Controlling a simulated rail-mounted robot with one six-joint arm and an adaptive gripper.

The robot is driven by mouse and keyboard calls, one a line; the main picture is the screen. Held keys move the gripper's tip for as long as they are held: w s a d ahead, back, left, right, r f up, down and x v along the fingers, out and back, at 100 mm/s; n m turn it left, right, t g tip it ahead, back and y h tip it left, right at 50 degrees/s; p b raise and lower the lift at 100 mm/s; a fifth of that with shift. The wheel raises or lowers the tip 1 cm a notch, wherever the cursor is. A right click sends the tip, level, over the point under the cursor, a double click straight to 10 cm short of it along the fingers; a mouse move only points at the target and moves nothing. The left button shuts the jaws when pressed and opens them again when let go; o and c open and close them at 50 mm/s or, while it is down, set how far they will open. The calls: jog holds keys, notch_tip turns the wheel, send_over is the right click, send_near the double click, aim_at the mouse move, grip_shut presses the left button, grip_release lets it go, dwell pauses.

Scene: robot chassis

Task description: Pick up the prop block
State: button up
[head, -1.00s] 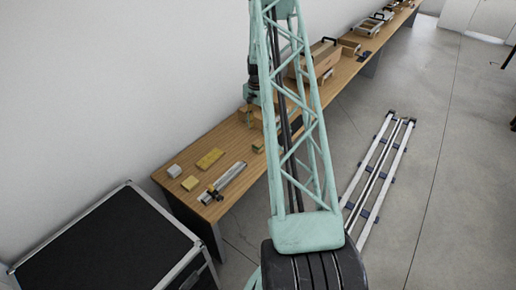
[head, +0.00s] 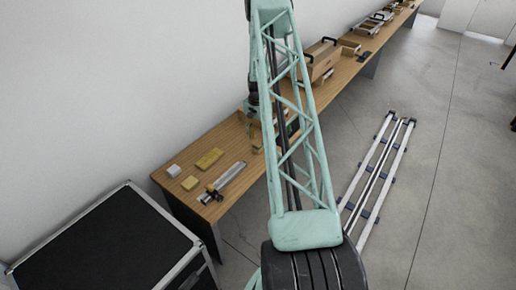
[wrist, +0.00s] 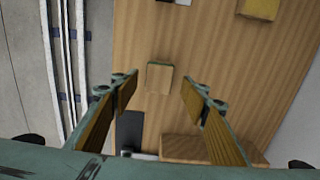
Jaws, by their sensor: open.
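A small wooden block (wrist: 160,77) with a green edge lies on the wooden table; I take it to be the prop block. In the head view it shows as a small yellowish block (head: 257,148) near the table's front edge, just left of my arm. My gripper (wrist: 160,82) is open and empty, with wood-faced fingers. In the wrist view, the block appears between the fingertips, with clear gaps on both sides. I cannot tell how far above it the fingers are. In the head view my arm's lattice hides most of the gripper.
A larger wooden piece (wrist: 185,148) and a dark flat item (wrist: 130,130) lie close to the gripper. Yellow blocks (head: 209,158), a white block (head: 173,171) and a metal rail tool (head: 224,181) lie at the table's near end. A wall runs behind the table.

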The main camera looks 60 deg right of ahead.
aim_at(258, 143)
jog(key=shift+f, duration=0.1)
jog(key=shift+s+f+b, duration=0.1)
jog(key=shift+f+b, duration=0.25)
jog(key=shift+f, duration=2.15)
jog(key=shift+c, duration=0.5)
jog(key=c, duration=0.8)
